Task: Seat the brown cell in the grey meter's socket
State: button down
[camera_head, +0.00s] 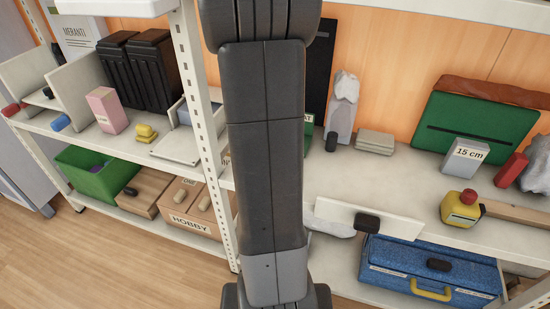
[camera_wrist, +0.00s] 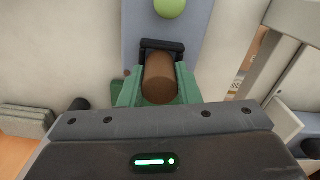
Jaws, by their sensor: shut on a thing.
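In the wrist view my gripper (camera_wrist: 160,74) has its green fingers shut on the brown cell (camera_wrist: 160,80), one finger on each side. The cell is a short brown cylinder. The grey meter (camera_wrist: 137,24) is a blue-grey panel with a light green round part (camera_wrist: 170,7) near the picture's top edge. A black socket (camera_wrist: 160,44) shows on the meter, right at the cell's far end. I cannot tell whether the cell is in the socket or just above it. In the head view my arm hides the gripper, cell and meter.
A grey stack (camera_head: 375,142) lies on the right shelf; a similar stack (camera_wrist: 27,121) shows left in the wrist view. A shelf upright (camera_head: 203,110) stands left of my arm.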

jog(key=shift+f, duration=0.35)
dwell(0.4)
jog(key=c, duration=1)
grip_release()
notch_tip(320, 180, up, 12)
jog(key=p, duration=0.3)
